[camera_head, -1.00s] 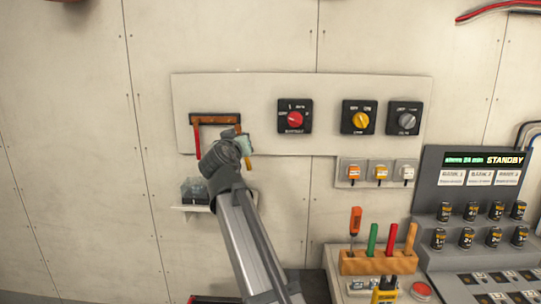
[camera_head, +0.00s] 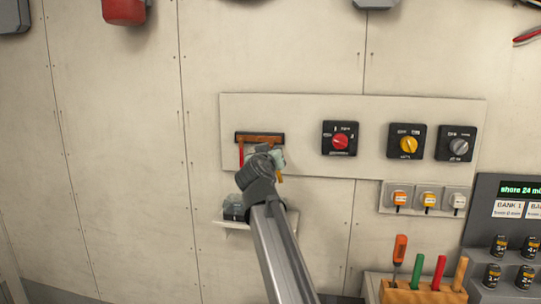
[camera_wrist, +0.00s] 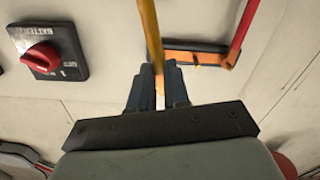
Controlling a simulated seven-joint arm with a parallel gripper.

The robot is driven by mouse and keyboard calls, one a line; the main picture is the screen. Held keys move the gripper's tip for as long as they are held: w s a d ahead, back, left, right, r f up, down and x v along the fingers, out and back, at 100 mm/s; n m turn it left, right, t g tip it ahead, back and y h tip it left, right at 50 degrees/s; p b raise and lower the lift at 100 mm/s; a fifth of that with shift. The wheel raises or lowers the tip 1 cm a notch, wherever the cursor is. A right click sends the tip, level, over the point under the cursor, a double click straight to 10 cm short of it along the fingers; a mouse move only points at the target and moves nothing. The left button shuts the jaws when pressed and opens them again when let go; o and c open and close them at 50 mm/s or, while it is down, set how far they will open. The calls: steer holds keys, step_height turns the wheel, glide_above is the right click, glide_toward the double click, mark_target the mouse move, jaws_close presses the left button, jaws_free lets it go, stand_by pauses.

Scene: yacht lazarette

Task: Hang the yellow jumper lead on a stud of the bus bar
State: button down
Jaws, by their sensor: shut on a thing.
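The bus bar (camera_head: 259,138) is a copper-coloured strip on a dark backing at the left of the white wall panel. A red lead (camera_head: 241,154) hangs from its left part; it also shows in the wrist view (camera_wrist: 243,30). My gripper (camera_wrist: 158,72) is shut on the yellow jumper lead (camera_wrist: 150,30), which runs between the fingers. In the head view my gripper (camera_head: 276,157) is at the bar's right end, and a short piece of yellow lead (camera_head: 280,179) shows below it. The fingertips overlap the bar's end in the wrist view (camera_wrist: 190,54); contact and the studs are unclear.
A red rotary switch (camera_head: 340,142) sits right of the bar, with yellow (camera_head: 408,145) and grey (camera_head: 459,147) ones beyond. A small shelf (camera_head: 232,222) with a clear bin is below my gripper. A wooden tool rack (camera_head: 420,294) stands lower right.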

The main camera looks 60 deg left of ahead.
steer(key=x, duration=0.6)
steer(key=shift+w+f, duration=0.2)
steer(key=shift+f, duration=0.25)
stand_by(0.6)
steer(key=shift+a, duration=0.15)
stand_by(0.5)
steer(key=c, duration=1)
jaws_free()
